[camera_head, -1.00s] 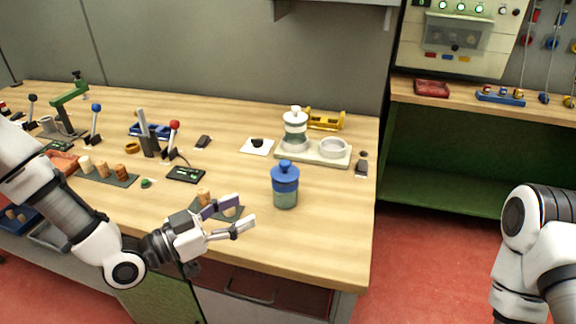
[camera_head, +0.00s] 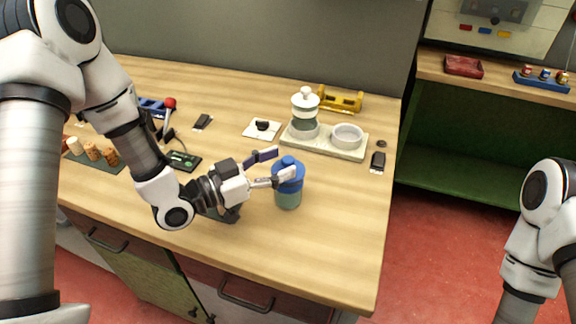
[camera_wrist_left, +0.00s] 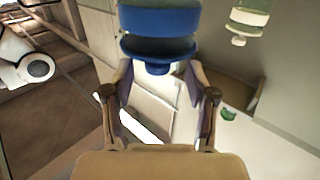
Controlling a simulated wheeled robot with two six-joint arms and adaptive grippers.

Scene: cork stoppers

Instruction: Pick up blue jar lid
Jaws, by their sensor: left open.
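The blue jar lid (camera_head: 290,163) sits on a blue and green jar (camera_head: 288,198) that stands upright on the wooden table. My left gripper (camera_head: 275,163) is open, its fingertips close by the lid's knob. One finger overlaps the lid in the head view, so I cannot tell if they touch. In the left wrist view the lid (camera_wrist_left: 158,50) appears upside down, its knob pointing down between the open fingers (camera_wrist_left: 158,85). My right arm is at the right edge of the head view, with its gripper out of the picture.
Behind the jar is a pale tray (camera_head: 352,152) with a white-lidded jar (camera_head: 304,112) and a white bowl (camera_head: 347,136). A yellow rack (camera_head: 340,100) is at the back. The table's front right is clear.

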